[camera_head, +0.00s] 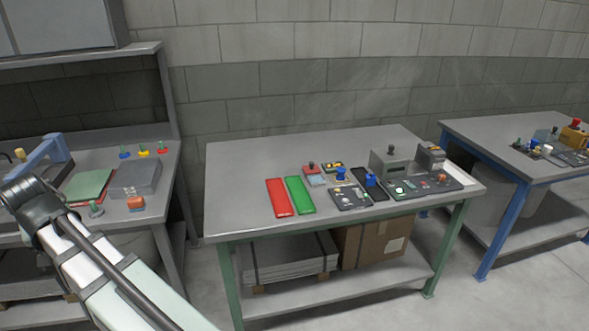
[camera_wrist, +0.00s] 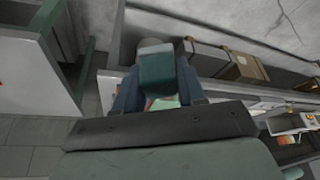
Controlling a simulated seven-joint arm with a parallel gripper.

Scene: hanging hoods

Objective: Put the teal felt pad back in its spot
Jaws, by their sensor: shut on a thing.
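My gripper (camera_wrist: 160,85) shows only in the wrist view, with its two dark blue-grey fingers shut on a dark teal block, which I take to be the teal felt pad (camera_wrist: 157,73). A pale grey part shows at the block's far end. The held thing is up in the air, and the gripper's dark body hides the near part of the view. In the head view my arm reaches out to the left edge, and the gripper and pad are out of sight. I cannot tell which spot is the pad's.
The middle table (camera_head: 240,165) bears a red tray (camera_head: 278,198), a green tray (camera_head: 299,195) and several control panels; its left part is bare. The left bench holds a grey box (camera_head: 136,178) and a green flat thing (camera_head: 88,187). A blue-legged table (camera_head: 480,128) stands right.

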